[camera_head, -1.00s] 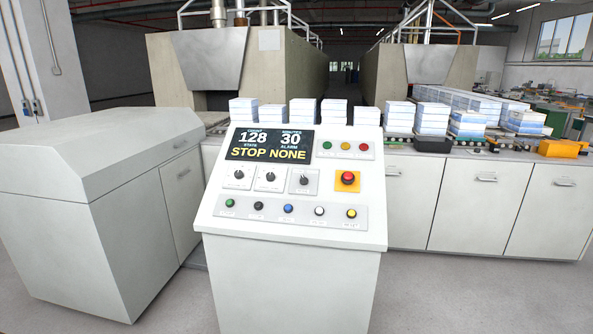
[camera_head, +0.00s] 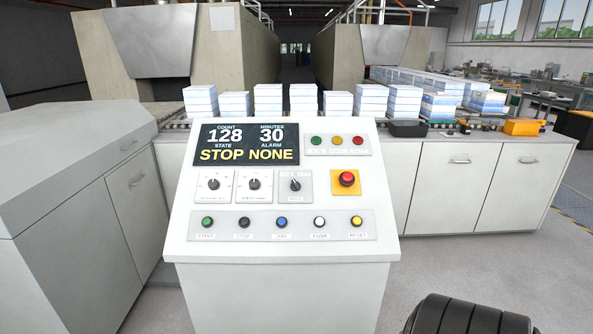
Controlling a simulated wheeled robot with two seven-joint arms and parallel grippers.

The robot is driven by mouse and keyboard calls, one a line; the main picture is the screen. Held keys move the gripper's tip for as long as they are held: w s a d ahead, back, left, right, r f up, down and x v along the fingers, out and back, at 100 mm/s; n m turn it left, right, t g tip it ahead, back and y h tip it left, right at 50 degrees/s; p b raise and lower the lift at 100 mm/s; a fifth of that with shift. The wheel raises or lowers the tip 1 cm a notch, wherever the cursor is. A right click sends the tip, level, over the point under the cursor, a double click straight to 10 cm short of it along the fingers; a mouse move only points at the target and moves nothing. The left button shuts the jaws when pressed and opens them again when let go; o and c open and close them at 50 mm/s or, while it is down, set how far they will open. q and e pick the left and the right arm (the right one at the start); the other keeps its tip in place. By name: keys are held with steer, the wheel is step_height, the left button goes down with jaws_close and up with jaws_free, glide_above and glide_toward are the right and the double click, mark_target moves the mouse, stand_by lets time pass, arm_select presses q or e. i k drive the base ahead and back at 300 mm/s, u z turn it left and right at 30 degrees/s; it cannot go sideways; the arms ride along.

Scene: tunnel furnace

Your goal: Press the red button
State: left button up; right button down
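The red button (camera_head: 347,178) is a round mushroom knob on a yellow square plate. It sits at the right side of the sloped face of a white control console (camera_head: 279,280). A smaller red lamp or button (camera_head: 358,141) is at the right end of a row with a green and a yellow one, above it. The display (camera_head: 249,144) reads 128, 30, STOP and NONE. A black ribbed part of my body shows at the bottom right, apart from the console. Neither gripper is in view.
Below the red button runs a row with a green start button (camera_head: 207,222) and several others. Three dials are above that row. Behind the console, a conveyor carries stacks of white and blue blocks (camera_head: 310,102). A grey cabinet (camera_head: 80,170) stands on the left.

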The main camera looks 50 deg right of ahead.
mark_target(347, 177)
steer(key=z, duration=0.1)
steer(key=i, duration=0.9)
steer(key=z, duration=1)
steer(key=i, duration=0.55)
steer(key=z, duration=0.5)
